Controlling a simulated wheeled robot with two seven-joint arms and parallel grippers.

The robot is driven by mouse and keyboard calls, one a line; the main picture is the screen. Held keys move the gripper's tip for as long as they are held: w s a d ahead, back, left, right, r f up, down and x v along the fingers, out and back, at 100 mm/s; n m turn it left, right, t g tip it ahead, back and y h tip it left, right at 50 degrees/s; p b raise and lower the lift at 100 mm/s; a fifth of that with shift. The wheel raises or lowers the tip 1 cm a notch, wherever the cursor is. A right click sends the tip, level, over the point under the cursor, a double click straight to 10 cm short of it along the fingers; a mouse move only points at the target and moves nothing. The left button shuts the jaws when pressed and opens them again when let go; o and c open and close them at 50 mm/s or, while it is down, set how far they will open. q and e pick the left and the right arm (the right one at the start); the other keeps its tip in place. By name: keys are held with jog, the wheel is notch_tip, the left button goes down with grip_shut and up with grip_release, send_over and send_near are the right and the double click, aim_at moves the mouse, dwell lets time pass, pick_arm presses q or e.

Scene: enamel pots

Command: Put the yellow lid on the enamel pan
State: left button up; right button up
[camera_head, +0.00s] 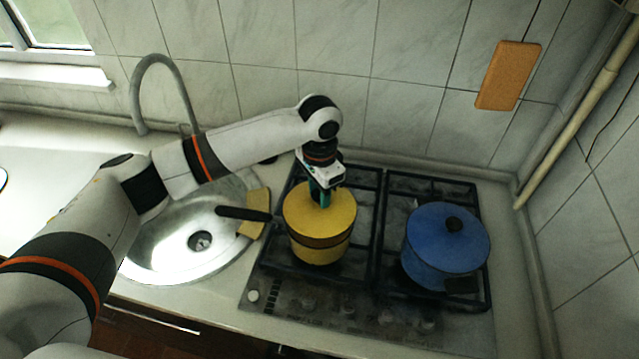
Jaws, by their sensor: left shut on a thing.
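The yellow lid (306,222) is over the top of the yellow enamel pan (320,253). The pan stands on the left side of the stove, with its dark handle (243,214) pointing left. A brownish band shows between lid and pan; I cannot tell whether the lid rests fully on the rim. My left gripper (321,198) comes down from above and is shut on the lid at its middle, hiding the knob. My right gripper is not in view.
A blue pot with a lid (433,249) stands on the stove's right side. The steel sink (160,255) with a yellow sponge (257,200) and a curved faucet (150,62) is at left. The tiled wall is behind; a pipe (570,120) runs along the right.

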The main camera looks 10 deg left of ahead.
pick_arm(q)
jog(key=shift+f, duration=1.5)
jog(key=shift+r+p, duration=0.1)
jog(key=shift+p, duration=0.45)
jog(key=shift+f, duration=0.4)
jog(key=shift+f, duration=0.15)
jog(key=o, duration=1)
jog(key=shift+o, duration=0.2)
